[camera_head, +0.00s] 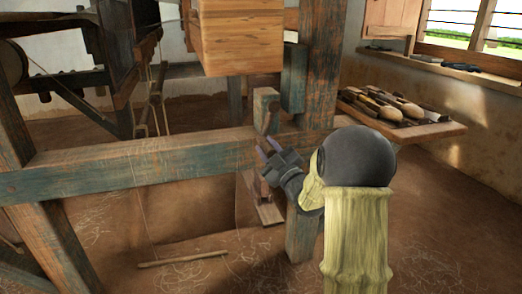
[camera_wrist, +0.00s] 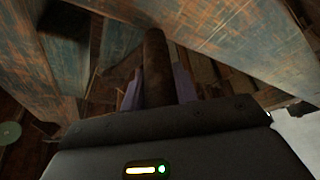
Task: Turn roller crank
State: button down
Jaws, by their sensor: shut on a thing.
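My gripper (camera_head: 268,150) is in front of the loom's long horizontal beam, close to the upright post. In the wrist view my gripper (camera_wrist: 158,88) has its two purple fingers on either side of a dark brown round bar, the crank handle (camera_wrist: 156,62), and is shut on it. The handle runs up and away between the fingers. In the head view my gripper and wrist mostly hide the handle. The rest of the crank and the roller cannot be made out clearly.
The weathered blue-green beam (camera_head: 120,165) crosses the front and meets an upright post (camera_head: 318,85). A wooden box (camera_head: 240,38) is above. A side shelf (camera_head: 428,130) at the right holds several shuttles. A stick (camera_head: 183,259) lies on the earthen floor.

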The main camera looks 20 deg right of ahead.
jog(key=shift+d+f, duration=0.2)
jog(key=shift+f, duration=0.05)
jog(key=c, duration=1.1)
grip_release()
jog(key=shift+w, duration=0.1)
jog(key=shift+r, duration=0.1)
jog(key=p+v, duration=0.4)
jog(key=v, duration=1.3)
jog(key=shift+s+a, duration=0.1)
jog(key=shift+s, duration=0.2)
jog(key=shift+w, duration=0.1)
